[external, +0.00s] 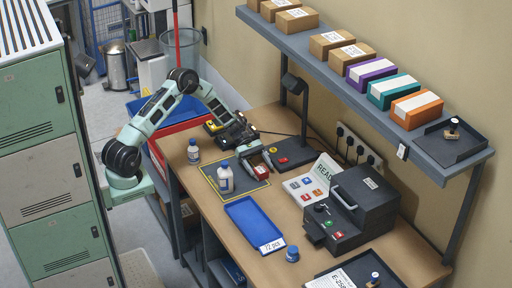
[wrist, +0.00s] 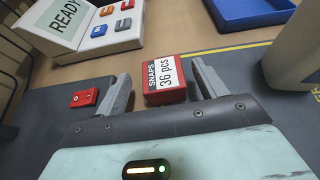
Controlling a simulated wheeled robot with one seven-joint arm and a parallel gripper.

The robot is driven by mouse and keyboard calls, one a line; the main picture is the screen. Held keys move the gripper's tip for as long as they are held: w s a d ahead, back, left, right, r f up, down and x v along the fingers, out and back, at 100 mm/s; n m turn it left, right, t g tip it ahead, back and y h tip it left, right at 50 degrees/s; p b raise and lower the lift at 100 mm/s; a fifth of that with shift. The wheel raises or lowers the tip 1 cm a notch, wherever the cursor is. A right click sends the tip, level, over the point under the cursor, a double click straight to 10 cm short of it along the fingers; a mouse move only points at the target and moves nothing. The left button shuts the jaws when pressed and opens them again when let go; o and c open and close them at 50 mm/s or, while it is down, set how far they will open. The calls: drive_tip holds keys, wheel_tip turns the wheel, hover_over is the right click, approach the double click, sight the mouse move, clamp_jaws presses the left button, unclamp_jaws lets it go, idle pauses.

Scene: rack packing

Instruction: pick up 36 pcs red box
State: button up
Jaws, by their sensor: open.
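The red box (wrist: 164,92) has a white label reading "SNAPS 36 pcs" in the wrist view. The fingers stand apart, one on each side of the box, with a gap on the left side and a smaller one on the right. In the external view, my gripper (external: 258,163) is low over the table's back middle, and the red box (external: 262,171) shows at its fingertips, partly hidden.
A white bottle (external: 225,179) stands on the yellow-edged mat (external: 250,192) close to my gripper. A red switch (wrist: 84,98) is beside the left finger. A white READY panel (external: 306,190), a blue tray (external: 243,219) and a black machine (external: 362,212) are nearby. A shelf (external: 340,80) hangs above.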

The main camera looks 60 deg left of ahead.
sight(261, 169)
drive_tip(key=p+x, duration=0.1)
drive_tip(key=x, duration=0.3)
drive_tip(key=shift+s+d, duration=0.1)
drive_tip(key=shift+s, duration=0.05)
drive_tip(key=c, duration=1.1)
drive_tip(key=shift+r, duration=0.1)
